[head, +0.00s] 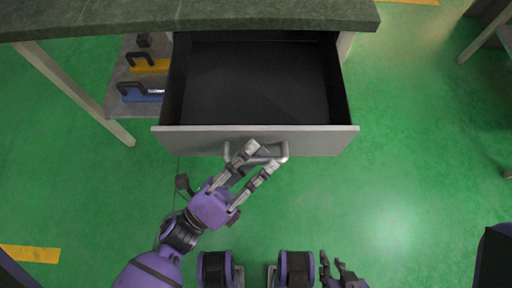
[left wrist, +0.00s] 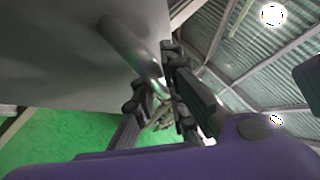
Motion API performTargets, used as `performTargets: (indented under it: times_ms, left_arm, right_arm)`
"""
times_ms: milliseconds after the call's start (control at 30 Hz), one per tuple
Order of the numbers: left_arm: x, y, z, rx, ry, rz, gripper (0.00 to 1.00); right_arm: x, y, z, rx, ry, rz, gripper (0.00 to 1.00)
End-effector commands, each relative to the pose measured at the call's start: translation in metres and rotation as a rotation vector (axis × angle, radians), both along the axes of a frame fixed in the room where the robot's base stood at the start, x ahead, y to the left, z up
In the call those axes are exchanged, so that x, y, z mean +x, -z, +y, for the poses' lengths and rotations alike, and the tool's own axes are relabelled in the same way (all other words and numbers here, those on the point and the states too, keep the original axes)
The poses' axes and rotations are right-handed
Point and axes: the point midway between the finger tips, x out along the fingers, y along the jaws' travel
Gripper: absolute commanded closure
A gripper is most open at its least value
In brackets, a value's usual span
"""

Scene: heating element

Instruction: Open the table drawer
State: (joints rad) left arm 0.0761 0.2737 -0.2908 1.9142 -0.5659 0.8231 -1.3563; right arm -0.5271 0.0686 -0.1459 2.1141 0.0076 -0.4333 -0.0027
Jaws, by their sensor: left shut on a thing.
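The table drawer (head: 258,85) is pulled well out from under the green tabletop (head: 200,14), and its dark inside looks empty. Its grey front (head: 320,142) carries a metal bar handle (head: 285,151). My left gripper (head: 261,157) is shut on the handle at the middle of the drawer front. In the left wrist view the handle (left wrist: 128,44) runs from the drawer front (left wrist: 60,55) in between the left gripper's fingers (left wrist: 160,86). My right gripper (head: 335,266) is low in the head view, away from the drawer, its fingers apart and empty.
A shelf (head: 118,98) under the table at left holds a yellow-based tool (head: 150,65) and a blue-based tool (head: 138,93). A table leg (head: 80,95) stands left of the drawer. The green floor (head: 410,150) to the right is clear.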

Motion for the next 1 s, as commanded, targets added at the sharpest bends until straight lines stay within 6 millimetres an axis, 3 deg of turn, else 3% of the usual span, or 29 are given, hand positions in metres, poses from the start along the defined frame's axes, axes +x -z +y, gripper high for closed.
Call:
performTargets:
  times_ms: [200,233,300,667,1000]
  left_arm:
    - [0.001,0.002,0.001,0.005,-0.002,0.001,1.0]
    - [0.001,0.002,0.001,0.005,-0.002,0.001,0.86]
    - [0.001,0.002,0.001,0.005,-0.003,0.001,0.8]
    - [-0.002,0.003,0.003,0.002,-0.001,0.002,0.8]
    - [-0.039,0.029,0.048,0.005,-0.003,0.007,0.8]
  right_arm:
    - [-0.001,0.0,0.0,0.0,0.0,0.002,0.77]
    - [-0.001,0.0,0.0,0.0,0.0,0.002,0.77]
    - [-0.001,0.0,0.0,0.0,0.0,0.002,0.77]
    - [-0.002,-0.001,-0.001,-0.002,0.003,0.003,0.77]
    - [-0.001,-0.001,-0.001,-0.001,0.002,0.001,0.77]
